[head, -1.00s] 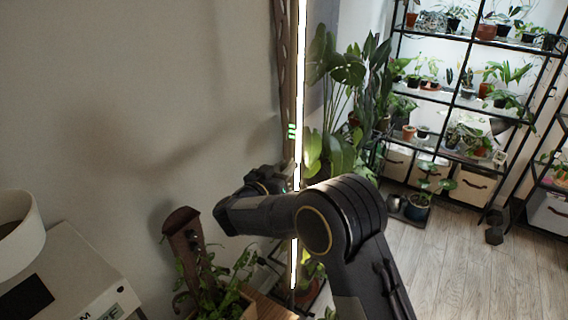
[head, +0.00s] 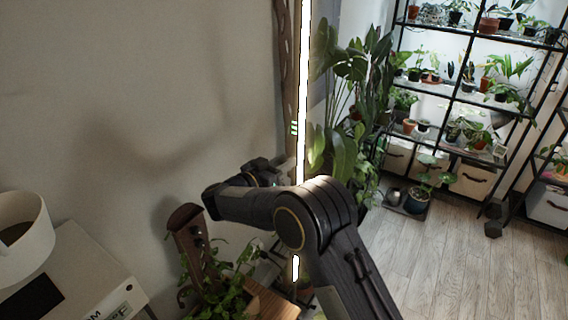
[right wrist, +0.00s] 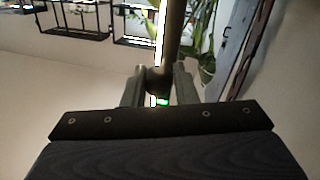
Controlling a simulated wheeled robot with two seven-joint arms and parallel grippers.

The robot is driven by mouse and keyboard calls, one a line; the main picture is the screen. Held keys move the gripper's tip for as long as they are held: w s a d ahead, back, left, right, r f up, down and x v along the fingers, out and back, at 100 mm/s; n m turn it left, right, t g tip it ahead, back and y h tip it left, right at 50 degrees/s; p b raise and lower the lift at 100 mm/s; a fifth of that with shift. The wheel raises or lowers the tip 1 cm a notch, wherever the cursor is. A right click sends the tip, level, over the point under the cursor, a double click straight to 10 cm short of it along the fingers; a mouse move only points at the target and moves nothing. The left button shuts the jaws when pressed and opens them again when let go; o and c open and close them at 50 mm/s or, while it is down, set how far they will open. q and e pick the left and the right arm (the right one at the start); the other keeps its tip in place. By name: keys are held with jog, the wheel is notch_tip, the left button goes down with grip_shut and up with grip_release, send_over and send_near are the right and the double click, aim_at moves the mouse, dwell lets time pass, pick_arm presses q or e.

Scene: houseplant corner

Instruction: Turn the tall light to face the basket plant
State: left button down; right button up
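The tall light (head: 303,90) is a slim upright pole with a bright white strip and small green marks, standing near the wall in the head view. My right gripper (head: 280,167) is at the pole, partly hidden behind my own forearm. In the right wrist view its two fingers (right wrist: 159,88) lie on either side of the dark pole (right wrist: 174,38), closed against a round part of it. A leafy plant (head: 228,282) in a wooden-looking container stands below; I cannot tell whether it is the basket plant. My left gripper is out of view.
A brown slotted wooden piece (head: 187,238) stands below my right wrist. Large leafy plants (head: 350,70) stand just right of the light.

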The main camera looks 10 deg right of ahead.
jog(key=o, duration=0.3)
jog(key=shift+a, duration=0.1)
jog(key=shift+s+a+f, duration=0.1)
jog(key=shift+s+a, duration=0.15)
jog(key=shift+a, duration=0.05)
jog(key=b+v, duration=0.2)
jog(key=v, duration=0.5)
jog(key=shift+b, duration=0.35)
